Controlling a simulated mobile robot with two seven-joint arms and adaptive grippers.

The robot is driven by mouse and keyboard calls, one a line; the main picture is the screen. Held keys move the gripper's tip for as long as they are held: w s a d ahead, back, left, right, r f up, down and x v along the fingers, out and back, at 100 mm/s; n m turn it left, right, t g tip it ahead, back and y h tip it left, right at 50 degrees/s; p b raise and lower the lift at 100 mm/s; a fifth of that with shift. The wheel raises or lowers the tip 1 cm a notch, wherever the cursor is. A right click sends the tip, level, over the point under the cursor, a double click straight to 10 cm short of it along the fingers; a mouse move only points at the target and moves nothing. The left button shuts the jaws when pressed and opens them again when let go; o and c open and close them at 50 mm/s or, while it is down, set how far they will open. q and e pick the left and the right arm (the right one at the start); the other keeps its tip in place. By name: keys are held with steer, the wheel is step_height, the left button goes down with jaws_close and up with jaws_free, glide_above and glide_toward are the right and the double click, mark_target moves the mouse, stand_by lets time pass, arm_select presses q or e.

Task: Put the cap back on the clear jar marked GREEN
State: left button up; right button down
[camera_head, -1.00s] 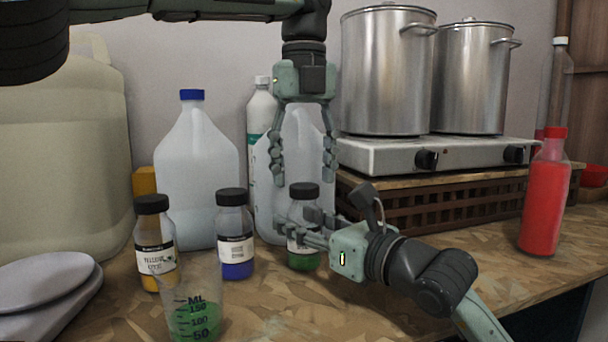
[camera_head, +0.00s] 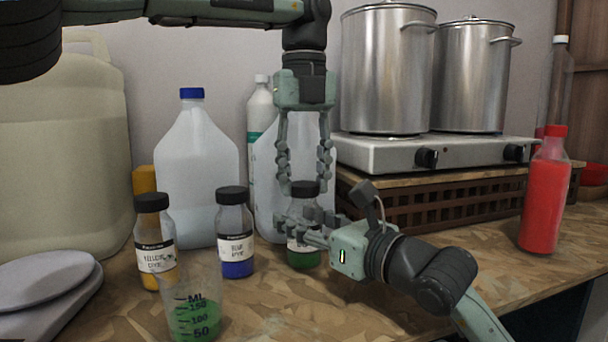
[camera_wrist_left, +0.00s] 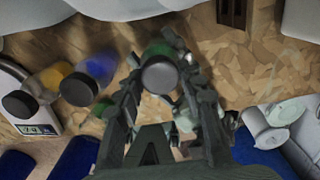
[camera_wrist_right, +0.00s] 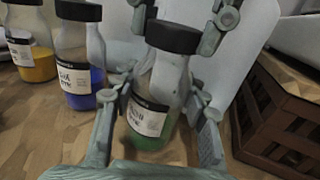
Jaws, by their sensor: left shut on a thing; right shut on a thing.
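The clear jar with green liquid (camera_head: 304,260) stands upright on the wooden worktop, its label partly covered by my right gripper. Its black cap (camera_head: 304,187) sits on the jar's mouth; whether it is screwed tight I cannot tell. My left gripper (camera_head: 304,191) points straight down from above and is shut on the cap, one finger on each side. The cap's top also shows between the fingers in the left wrist view (camera_wrist_left: 160,78). My right gripper (camera_head: 312,232) comes in low from the right, shut around the jar's body; the right wrist view shows the jar between its fingers (camera_wrist_right: 150,108).
Left of the jar stand capped jars of blue (camera_head: 236,245) and yellow (camera_head: 154,255) dye. A beaker of green liquid (camera_head: 194,310) is in front. White jugs (camera_head: 197,180) stand behind. A crate (camera_head: 430,208) under the hotplate is to the right, with a red bottle (camera_head: 545,200) beyond.

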arm_select(q)
steer(key=m, duration=0.5)
steer(key=shift+m, duration=0.4)
steer(key=m, duration=0.5)
steer(key=shift+m, duration=0.3)
steer(key=o, duration=1.4)
steer(key=shift+r, duration=3.75)
arm_select(e)
steer(key=c, duration=0.7)
jaws_free()
steer(key=shift+c, duration=0.2)
